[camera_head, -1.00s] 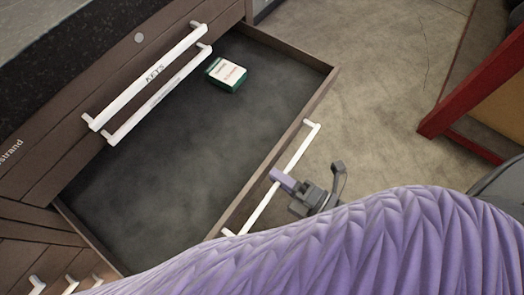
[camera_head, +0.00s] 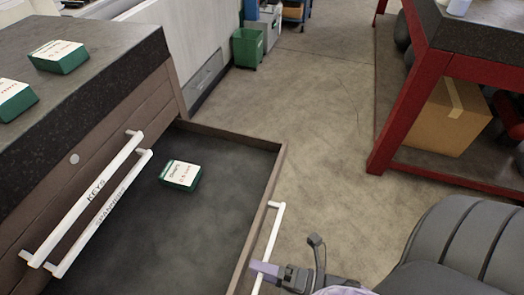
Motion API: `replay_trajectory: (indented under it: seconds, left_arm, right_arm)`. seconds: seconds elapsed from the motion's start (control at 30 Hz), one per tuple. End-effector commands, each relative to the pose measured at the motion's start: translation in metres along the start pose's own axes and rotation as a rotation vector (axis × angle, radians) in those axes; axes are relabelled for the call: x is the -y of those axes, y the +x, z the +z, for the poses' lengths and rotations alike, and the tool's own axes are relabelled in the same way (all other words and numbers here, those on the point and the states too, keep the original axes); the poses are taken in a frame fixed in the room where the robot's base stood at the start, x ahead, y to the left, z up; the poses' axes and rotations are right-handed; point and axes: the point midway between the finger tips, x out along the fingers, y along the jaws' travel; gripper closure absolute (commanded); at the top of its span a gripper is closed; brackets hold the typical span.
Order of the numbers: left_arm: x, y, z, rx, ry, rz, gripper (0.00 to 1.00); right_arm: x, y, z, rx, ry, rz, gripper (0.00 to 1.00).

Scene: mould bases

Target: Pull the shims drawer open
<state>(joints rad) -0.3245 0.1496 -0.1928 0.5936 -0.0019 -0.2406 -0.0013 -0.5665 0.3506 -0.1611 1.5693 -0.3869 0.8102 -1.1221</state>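A wide dark-lined drawer (camera_head: 133,240) stands pulled out from the brown cabinet, and its front carries a white bar handle (camera_head: 272,232). I cannot read a label on that handle. A green-and-white box (camera_head: 180,175) lies inside the drawer. My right gripper (camera_head: 266,270) is at the near part of this handle, its purple fingertip lying across the bar. The fingers overlap from this angle, so I cannot tell whether they grip it. Shut drawers above have white handles, one reading KEYS (camera_head: 92,192). My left gripper is not in view.
Green-and-white boxes (camera_head: 60,57) sit on the dark cabinet top (camera_head: 105,65). A red-framed bench (camera_head: 392,120) with a cardboard box (camera_head: 440,118) stands at right. A green bin (camera_head: 247,47) stands at the back. The floor between is clear.

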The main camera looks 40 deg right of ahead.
Motion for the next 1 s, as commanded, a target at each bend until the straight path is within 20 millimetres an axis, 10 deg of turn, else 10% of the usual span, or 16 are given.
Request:
replay_trajectory:
  seconds: [0.27,0.63,1.0]
  left_arm:
    - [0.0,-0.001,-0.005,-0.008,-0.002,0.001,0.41]
    - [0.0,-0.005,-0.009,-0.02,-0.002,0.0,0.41]
    - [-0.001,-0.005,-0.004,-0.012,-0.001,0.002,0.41]
  right_arm:
    - [0.0,-0.009,-0.001,-0.001,0.001,-0.001,0.38]
    - [0.0,-0.091,0.0,0.0,0.0,-0.002,0.38]
    - [0.0,-0.1,0.0,0.0,0.0,0.001,0.38]
